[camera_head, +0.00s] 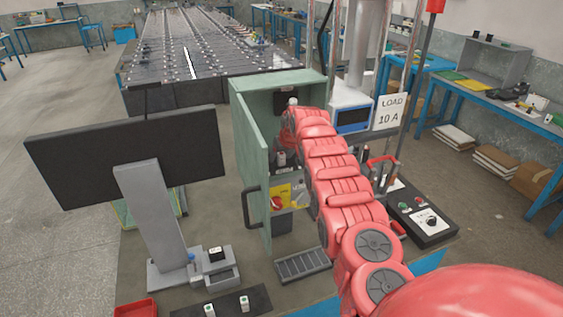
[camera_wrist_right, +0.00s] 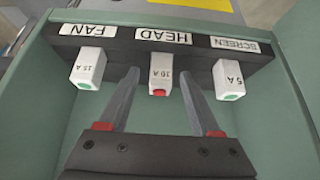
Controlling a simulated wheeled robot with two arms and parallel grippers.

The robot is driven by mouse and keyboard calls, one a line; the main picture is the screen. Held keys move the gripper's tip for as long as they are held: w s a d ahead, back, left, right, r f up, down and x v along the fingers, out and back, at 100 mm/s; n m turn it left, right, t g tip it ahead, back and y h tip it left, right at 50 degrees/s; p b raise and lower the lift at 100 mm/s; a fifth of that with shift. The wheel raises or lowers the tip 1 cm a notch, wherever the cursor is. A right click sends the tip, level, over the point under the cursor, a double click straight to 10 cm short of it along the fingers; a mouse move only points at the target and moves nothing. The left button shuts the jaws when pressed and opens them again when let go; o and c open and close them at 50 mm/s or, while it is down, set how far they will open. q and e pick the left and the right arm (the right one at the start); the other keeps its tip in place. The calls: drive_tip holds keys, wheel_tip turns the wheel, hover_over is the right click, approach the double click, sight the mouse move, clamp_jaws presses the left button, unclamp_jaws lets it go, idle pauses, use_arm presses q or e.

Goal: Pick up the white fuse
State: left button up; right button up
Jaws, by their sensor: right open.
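In the right wrist view, three white fuses sit in a black holder (camera_wrist_right: 130,45): the 15 A fuse (camera_wrist_right: 87,67) under FAN, the 10 A fuse (camera_wrist_right: 160,75) under HEAD, and the 5 A fuse (camera_wrist_right: 228,79) under SCREEN. The 10 A fuse has a red end; the others have green ends. My right gripper (camera_wrist_right: 159,88) is open, with one finger on each side of the 10 A fuse, apart from it. In the head view my right arm reaches into the open green cabinet (camera_head: 252,135), hiding much of its inside. My left gripper is not in view.
The cabinet door stands open at left. Two small white fuse-like pieces (camera_head: 244,303) rest on a dark mat at the front. A sign (camera_head: 389,112) reads LOAD 10 A. A black monitor (camera_head: 120,160) and a control box (camera_head: 430,220) flank the cabinet.

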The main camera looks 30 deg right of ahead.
drive_tip(key=shift+c, duration=0.2)
clamp_jaws()
drive_tip(key=shift+r, duration=0.1)
